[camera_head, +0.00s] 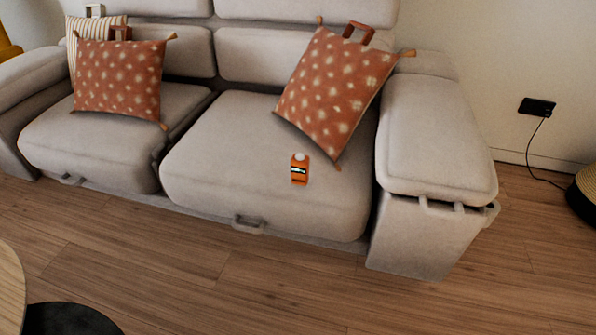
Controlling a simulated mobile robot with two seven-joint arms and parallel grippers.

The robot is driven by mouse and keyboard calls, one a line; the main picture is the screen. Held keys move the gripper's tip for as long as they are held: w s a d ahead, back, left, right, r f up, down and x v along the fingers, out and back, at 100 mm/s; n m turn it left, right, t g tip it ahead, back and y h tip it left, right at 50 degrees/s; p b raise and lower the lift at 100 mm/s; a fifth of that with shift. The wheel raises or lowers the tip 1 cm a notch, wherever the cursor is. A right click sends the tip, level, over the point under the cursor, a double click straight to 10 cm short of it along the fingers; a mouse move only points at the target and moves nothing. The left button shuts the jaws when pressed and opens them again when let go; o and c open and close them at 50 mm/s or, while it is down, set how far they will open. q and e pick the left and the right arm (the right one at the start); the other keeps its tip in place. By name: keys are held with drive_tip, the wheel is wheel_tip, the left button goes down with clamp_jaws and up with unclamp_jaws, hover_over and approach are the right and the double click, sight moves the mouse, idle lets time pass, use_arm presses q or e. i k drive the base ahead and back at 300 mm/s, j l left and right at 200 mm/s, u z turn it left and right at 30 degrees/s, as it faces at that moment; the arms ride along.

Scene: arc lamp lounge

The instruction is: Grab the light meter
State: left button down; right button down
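The light meter (299,176) is a small orange device with a dark display and a pale round dome on top. It rests on the right seat cushion of the grey sofa (225,165), close to the lower corner of a patterned pillow. Neither of my grippers shows in the head view.
A rust pillow with pale spots (333,90) leans at the sofa's right side; another (118,78) is at left. A round wooden table (8,290) and a dark round top (70,320) stand at lower left. The wooden floor (220,285) before the sofa is clear.

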sight(300, 163)
drive_tip(key=i+l, duration=0.15)
drive_tip(key=l, duration=0.2)
drive_tip(key=i+l, duration=0.15)
drive_tip(key=l, duration=0.2)
drive_tip(key=i+l, duration=0.15)
drive_tip(key=l, duration=0.25)
drive_tip(key=i+l, duration=0.15)
drive_tip(key=l, duration=0.2)
drive_tip(key=i+l, duration=0.15)
drive_tip(key=l, duration=0.2)
drive_tip(key=i+l, duration=0.15)
drive_tip(key=l, duration=0.2)
drive_tip(key=i+u, duration=0.05)
